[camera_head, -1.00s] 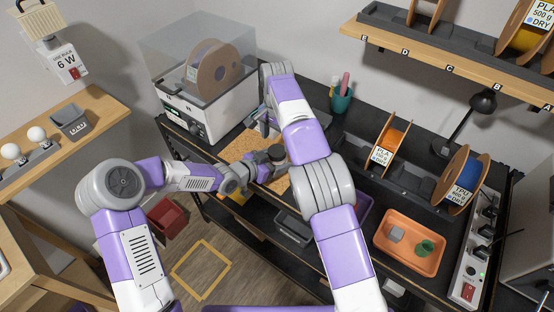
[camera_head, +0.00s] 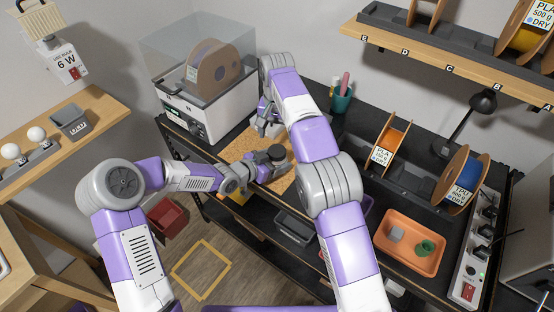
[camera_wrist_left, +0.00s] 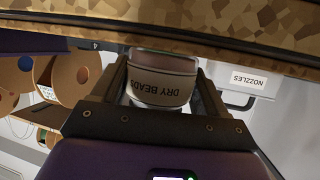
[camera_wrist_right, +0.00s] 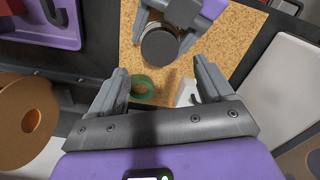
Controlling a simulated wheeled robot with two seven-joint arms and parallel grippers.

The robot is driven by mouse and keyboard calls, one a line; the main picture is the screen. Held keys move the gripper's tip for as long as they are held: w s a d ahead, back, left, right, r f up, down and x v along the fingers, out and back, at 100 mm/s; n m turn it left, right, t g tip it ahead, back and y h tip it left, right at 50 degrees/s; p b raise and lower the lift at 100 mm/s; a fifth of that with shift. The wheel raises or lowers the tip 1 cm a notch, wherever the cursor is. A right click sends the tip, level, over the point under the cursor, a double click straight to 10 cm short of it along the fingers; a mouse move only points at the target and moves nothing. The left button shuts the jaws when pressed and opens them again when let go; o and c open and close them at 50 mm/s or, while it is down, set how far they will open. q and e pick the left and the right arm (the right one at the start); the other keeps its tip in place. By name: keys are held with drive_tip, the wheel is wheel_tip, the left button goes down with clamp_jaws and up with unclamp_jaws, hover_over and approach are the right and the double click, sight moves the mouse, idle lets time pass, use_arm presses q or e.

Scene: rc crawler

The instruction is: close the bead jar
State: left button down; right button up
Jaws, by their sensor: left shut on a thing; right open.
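The bead jar (camera_wrist_left: 160,88), labelled DRY BEADS, is between the fingers of my left gripper (camera_wrist_left: 163,80), which is shut on it. In the head view the jar's dark round top (camera_head: 276,152) shows above the cork mat's front part. The right wrist view shows this dark disc (camera_wrist_right: 160,46) from above, looking like a lid on the jar; whether it is tight cannot be told. My right gripper (camera_wrist_right: 160,78) is open and empty, apart from the jar. In the head view the right gripper (camera_head: 268,124) is over the back of the cork mat.
On the cork mat (camera_wrist_right: 235,30) are a green ring (camera_wrist_right: 143,87) and a small white object (camera_wrist_right: 186,92). A clear-lidded dryer box (camera_head: 205,110) stands behind left. An orange tray (camera_head: 408,258) and spools are at the right. My right arm hides part of the bench.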

sight(277, 150)
use_arm(q)
drive_tip(key=shift+f, duration=0.1)
use_arm(e)
wheel_tip(277, 150, down, 7)
drive_tip(key=shift+r, duration=0.15)
drive_tip(key=c, duration=1.1)
drive_tip(key=o, duration=1.2)
drive_tip(key=shift+o, duration=0.2)
drive_tip(key=shift+r, duration=3.8)
